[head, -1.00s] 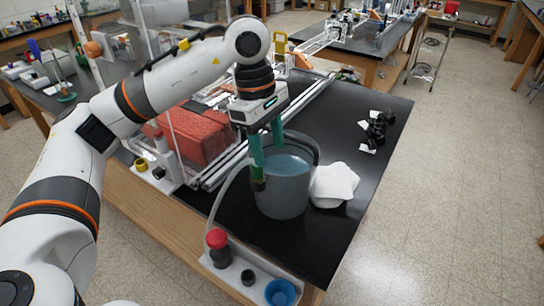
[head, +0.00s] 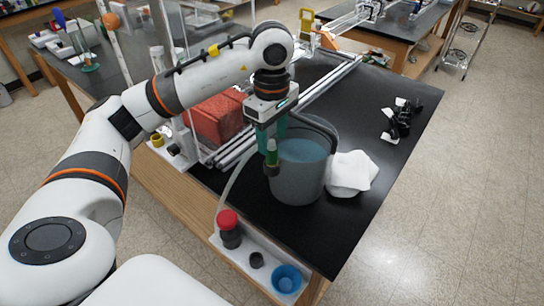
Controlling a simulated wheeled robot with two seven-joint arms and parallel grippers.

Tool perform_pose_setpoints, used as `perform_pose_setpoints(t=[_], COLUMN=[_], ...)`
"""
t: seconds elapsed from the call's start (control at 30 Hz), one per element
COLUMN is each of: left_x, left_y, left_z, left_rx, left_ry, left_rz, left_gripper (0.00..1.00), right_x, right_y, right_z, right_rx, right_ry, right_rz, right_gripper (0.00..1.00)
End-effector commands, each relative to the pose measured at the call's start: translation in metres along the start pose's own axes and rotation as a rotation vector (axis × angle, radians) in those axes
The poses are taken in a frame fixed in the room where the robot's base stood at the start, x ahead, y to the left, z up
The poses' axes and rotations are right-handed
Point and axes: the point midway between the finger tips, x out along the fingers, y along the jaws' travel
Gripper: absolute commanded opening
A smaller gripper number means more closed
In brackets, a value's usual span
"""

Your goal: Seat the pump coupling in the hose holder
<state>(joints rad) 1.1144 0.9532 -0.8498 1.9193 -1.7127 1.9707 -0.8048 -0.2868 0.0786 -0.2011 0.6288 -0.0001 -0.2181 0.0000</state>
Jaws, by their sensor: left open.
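The pump coupling (head: 271,151) appears as a small green upright cylinder at the left rim of the grey bucket (head: 297,184). Its lower end is at a dark bracket (head: 271,170) on the rim, which looks like the hose holder; how deep it sits I cannot tell. A pale hose (head: 235,181) curves down from there on the left. My left gripper (head: 272,142) points down just above and behind the coupling, its teal fingers apart. The coupling partly covers the fingertips, so contact is unclear. My right gripper is out of view.
Blue liquid fills the bucket. A white cloth (head: 351,173) lies to its right, with black parts (head: 400,118) beyond. A white tray (head: 262,262) with a red-capped bottle (head: 229,228) and blue cup (head: 286,278) is at the front edge. The black tabletop (head: 350,235) is clear at front right.

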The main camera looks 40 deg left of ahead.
Motion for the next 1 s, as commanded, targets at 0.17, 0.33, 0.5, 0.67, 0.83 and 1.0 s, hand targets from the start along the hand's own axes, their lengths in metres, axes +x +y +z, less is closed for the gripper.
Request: perform_pose_setpoints(t=[0.17,0.33,0.5,0.67,0.83,1.0], left_x=[0.023,0.041,0.043,0.043,0.043,0.042], left_y=[0.005,0.004,0.003,0.003,0.003,0.003], left_z=[-0.003,-0.002,-0.002,-0.002,-0.002,-0.003], left_rx=[0.001,0.001,0.001,0.0,0.0,0.0], left_ry=[-0.001,-0.001,-0.001,-0.001,-0.001,-0.001], left_rz=[0.008,0.003,0.001,0.001,0.001,0.001], left_gripper=[0.49,0.49,0.49,0.35,0.07,0.01], right_x=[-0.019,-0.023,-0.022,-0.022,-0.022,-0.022], right_y=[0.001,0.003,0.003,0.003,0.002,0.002], right_z=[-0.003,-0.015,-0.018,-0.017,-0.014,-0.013], right_rx=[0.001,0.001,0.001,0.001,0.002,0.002], right_ry=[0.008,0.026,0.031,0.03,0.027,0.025], right_rz=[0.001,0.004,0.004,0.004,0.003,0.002], right_gripper=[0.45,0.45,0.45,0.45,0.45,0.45])
